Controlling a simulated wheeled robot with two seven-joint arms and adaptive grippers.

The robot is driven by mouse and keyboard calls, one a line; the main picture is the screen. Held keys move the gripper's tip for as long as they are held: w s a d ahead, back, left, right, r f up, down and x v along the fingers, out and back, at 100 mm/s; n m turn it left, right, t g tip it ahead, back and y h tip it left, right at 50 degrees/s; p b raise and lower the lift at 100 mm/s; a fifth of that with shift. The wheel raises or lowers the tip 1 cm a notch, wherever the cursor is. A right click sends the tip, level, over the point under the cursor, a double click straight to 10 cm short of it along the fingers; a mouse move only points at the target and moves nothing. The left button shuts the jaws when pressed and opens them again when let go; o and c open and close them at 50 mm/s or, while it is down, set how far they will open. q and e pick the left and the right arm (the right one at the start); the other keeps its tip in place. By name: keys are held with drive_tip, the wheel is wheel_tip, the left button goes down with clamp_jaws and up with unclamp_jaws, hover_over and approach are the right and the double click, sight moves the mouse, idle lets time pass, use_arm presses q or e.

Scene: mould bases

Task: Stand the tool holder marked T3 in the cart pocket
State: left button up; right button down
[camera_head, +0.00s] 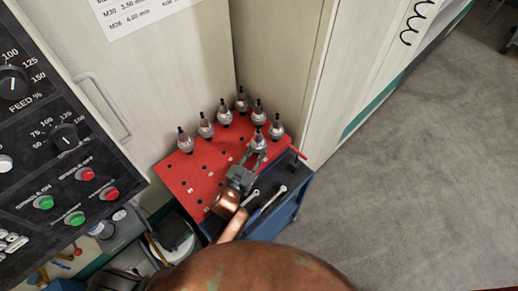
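A red-topped cart (184,178) carries several grey tool holders with dark tips, standing upright along its back and right edges. One gripper (253,157), on a copper-coloured arm from the bottom that I take to be my left, is over the cart's right part. Its fingers are at the lower part of one upright tool holder (259,140). I cannot tell whether they press on it or whether its foot is in a pocket. No T3 mark is legible. Several dark pockets in the red top are empty. My other gripper is not in view.
Two wrench-like tools (268,199) lie on the cart's blue right part. Cabinet walls (183,65) stand close behind it. A black control panel (60,140) is at the left. Grey floor (420,180) is open at the right.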

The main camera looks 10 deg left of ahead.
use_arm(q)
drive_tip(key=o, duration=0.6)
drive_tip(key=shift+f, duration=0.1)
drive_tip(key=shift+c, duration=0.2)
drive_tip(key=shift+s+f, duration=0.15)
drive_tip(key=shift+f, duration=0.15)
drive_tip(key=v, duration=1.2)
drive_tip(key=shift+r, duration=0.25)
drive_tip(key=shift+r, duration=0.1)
